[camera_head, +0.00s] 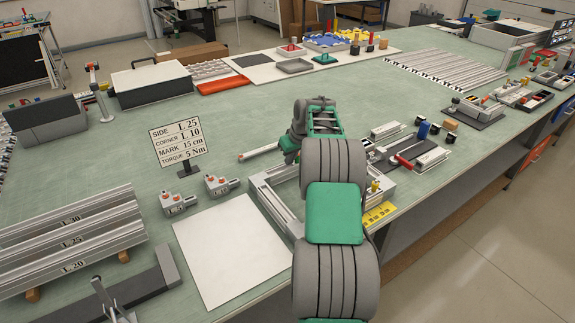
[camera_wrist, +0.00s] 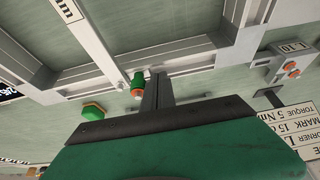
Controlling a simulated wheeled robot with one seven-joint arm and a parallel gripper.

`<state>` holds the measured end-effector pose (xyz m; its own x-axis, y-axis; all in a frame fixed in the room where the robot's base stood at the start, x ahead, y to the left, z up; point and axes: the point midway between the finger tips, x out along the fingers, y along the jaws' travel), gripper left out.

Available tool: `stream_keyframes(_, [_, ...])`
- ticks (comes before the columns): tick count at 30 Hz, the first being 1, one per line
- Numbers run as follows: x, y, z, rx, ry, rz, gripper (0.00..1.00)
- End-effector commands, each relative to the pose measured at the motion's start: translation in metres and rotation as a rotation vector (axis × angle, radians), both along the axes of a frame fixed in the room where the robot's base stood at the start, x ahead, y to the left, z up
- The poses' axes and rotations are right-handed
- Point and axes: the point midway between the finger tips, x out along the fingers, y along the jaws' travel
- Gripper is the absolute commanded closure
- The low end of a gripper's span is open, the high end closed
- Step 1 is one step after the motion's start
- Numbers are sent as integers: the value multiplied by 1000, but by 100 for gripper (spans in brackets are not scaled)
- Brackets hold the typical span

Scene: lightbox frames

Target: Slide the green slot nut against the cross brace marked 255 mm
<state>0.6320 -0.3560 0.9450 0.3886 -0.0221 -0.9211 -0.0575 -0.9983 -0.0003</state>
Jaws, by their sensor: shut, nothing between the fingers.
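The green slot nut (camera_wrist: 138,81) shows in the wrist view at a rail of the aluminium frame (camera_wrist: 200,62), with a small orange part at its near end. My gripper (camera_wrist: 157,80) is shut and empty, its fingertips just right of the nut; I cannot tell whether they touch it. A cross brace (camera_wrist: 88,32) meets the rail to the left of the nut, with a gap between them. It carries a white label (camera_wrist: 65,9) ending in "mm"; its number is cut off. In the head view my arm hides the nut and much of the frame (camera_head: 272,200).
A second green piece with an orange edge (camera_wrist: 93,111) is left of my fingers. An L 10 block (camera_wrist: 290,62) and a sign (camera_wrist: 295,125) are at the right. In the head view a white board (camera_head: 230,250) lies left of the frame, and yellow-marked parts (camera_head: 378,212) lie right.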

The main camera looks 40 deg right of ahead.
Motion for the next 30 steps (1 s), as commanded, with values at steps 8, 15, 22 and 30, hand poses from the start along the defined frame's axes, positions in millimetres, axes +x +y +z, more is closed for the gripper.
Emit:
stream_keyframes(8, [0,-1,36,-1,-2,0,100])
stream_keyframes(15, [0,0,63,0,0,1,100])
stream_keyframes(22, [0,0,68,0,0,0,100])
stream_keyframes(30, [1,4,72,-1,-1,2,100])
